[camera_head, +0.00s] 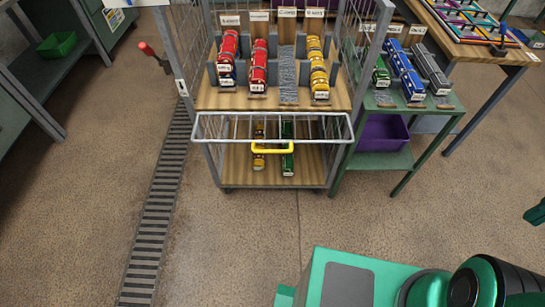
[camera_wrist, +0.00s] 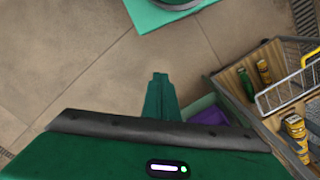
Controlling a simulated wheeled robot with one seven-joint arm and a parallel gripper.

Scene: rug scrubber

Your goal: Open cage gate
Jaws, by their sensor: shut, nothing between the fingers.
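The cage (camera_head: 212,160) is a grey wire-sided trolley standing upright on the floor. Its wire gate (camera_head: 230,128) spans the front between the two posts, below the upper wooden shelf. A yellow handle (camera_head: 272,148) sits at the middle of the gate's near edge. I cannot tell the gate's exact tilt. In the wrist view the gate (camera_wrist: 282,94) and yellow handle (camera_wrist: 309,58) show at the right edge, partly cut off. My gripper (camera_wrist: 160,77) is shut and empty, over bare floor in that view, left of the cage and apart from it.
A red-handled lever (camera_head: 150,53) sticks out left of the cage. A green table (camera_head: 385,162) with a purple bin (camera_head: 380,132) stands close on the right. Toy vehicles sit on the cage's shelves. A floor grate (camera_head: 160,205) runs at left. Floor before the cage is clear.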

